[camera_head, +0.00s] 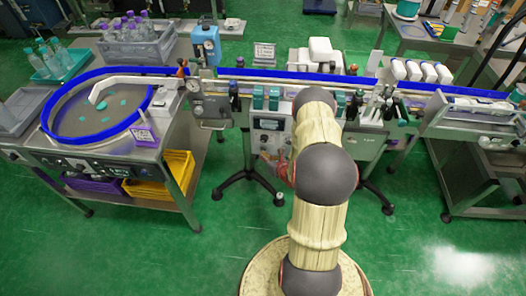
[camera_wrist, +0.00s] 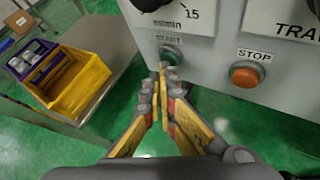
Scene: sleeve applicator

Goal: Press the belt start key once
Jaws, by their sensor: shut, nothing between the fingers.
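The belt start key is a green round button (camera_wrist: 170,53) under a START label on a light grey panel, in the upper middle of the wrist view. My gripper (camera_wrist: 163,70) is shut and empty, with its yellow and grey fingers reaching up to just below the button in the picture. The fingertips overlap the button's lower edge; I cannot tell whether they touch it. An orange STOP button (camera_wrist: 247,73) sits to the right on the same panel. In the head view my arm hides part of the control box (camera_head: 268,124), and the start key cannot be made out.
A dial (camera_wrist: 165,6) marked "m/min" is above the start key. Yellow and purple bins (camera_wrist: 75,75) stand below left. In the head view, a conveyor (camera_head: 260,75) with blue rails runs behind the box, and a round table (camera_head: 98,130) is at left. Green floor is open in front.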

